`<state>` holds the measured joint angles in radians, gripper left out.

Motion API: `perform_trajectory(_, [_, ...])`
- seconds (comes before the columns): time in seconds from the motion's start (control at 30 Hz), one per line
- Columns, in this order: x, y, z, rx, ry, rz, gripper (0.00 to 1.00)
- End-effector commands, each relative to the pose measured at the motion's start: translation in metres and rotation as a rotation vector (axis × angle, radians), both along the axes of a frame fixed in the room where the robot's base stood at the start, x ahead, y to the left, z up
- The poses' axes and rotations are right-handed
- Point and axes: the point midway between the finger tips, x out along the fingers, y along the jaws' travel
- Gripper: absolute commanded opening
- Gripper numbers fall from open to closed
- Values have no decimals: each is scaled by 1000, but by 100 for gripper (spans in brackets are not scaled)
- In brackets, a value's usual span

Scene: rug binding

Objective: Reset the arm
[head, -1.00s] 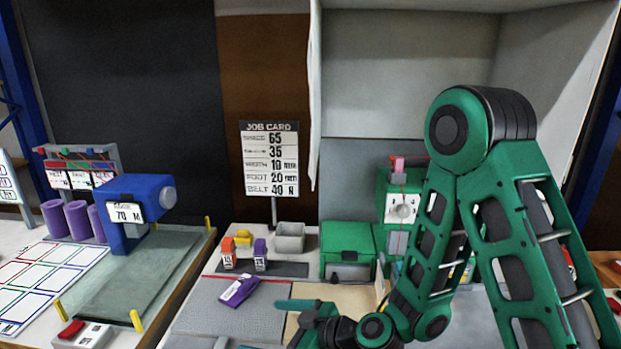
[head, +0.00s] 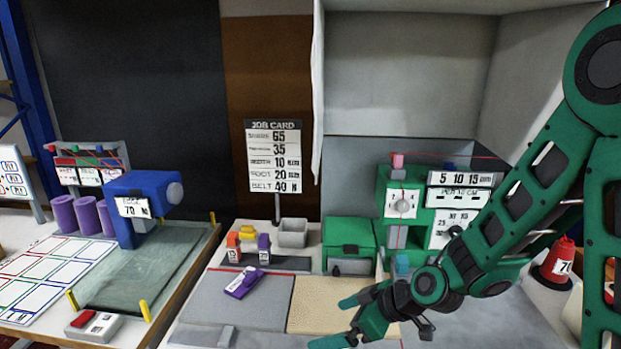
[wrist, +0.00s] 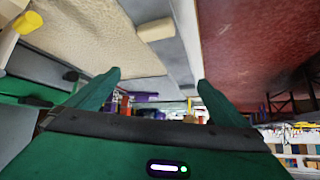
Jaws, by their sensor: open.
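My gripper (head: 338,322) is at the front centre of the bench in the head view, above the front edge of the beige mat. Its two green fingers are spread apart with nothing between them. In the wrist view my gripper (wrist: 158,88) also shows open and empty. My arm reaches in from the right side of the head view, bent at the elbow, with the wrist low over the bench. The fingers point to the left.
A purple tagged piece (head: 244,283) lies on the grey mat (head: 215,305). Behind stand a green box (head: 349,240), a grey bin (head: 292,233) and a green machine (head: 402,205).

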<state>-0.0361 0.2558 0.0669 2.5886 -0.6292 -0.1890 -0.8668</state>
Motion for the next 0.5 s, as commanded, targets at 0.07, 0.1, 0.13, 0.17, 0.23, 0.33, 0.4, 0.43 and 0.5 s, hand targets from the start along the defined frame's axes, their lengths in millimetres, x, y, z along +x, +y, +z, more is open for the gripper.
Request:
perform_trajectory(0.07, [1,-41,7,-70,50,-75,100])
perform_trajectory(0.1, [-1,-61,9,-105,84,-116,100])
perform_trajectory(0.13, [-4,-77,11,-130,111,-151,100])
perform_trajectory(0.17, [-6,-93,14,-153,138,-189,100])
perform_trajectory(0.23, [-15,-131,20,-205,200,-286,100])
perform_trajectory(0.33, [-33,-184,32,-265,296,-446,100])
perform_trajectory(0.4, [-51,-220,43,-298,365,-570,100])
perform_trajectory(0.43, [-60,-234,47,-309,396,-626,100])
perform_trajectory(0.5, [-83,-266,59,-327,467,-762,100])
